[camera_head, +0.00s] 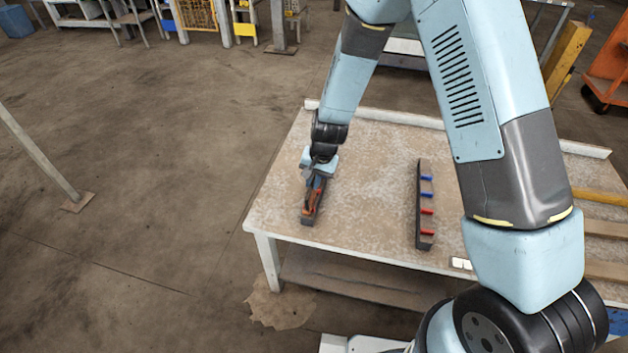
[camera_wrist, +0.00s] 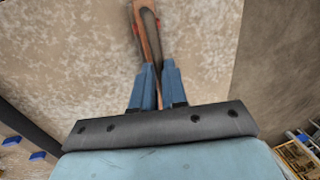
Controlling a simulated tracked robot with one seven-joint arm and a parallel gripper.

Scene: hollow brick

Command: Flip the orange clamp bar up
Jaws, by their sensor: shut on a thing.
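The orange clamp bar (camera_head: 311,197) is at the left of the table, on a narrow dark base (camera_head: 308,218). In the wrist view the bar (camera_wrist: 140,28) runs up from between my fingers, beside a dark strip. My gripper (camera_head: 317,179) points down at the far end of the clamp. In the wrist view its two blue fingers (camera_wrist: 159,67) are close together, shut on the bar. The exact contact is partly hidden by the fingers. How far the bar is tilted is hard to tell.
A dark rail (camera_head: 424,205) with blue and red pegs stands right of the clamp on the speckled table (camera_head: 375,160). A small white piece (camera_head: 461,264) lies near the front edge. Table between clamp and rail is clear. The table's left edge is close to the clamp.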

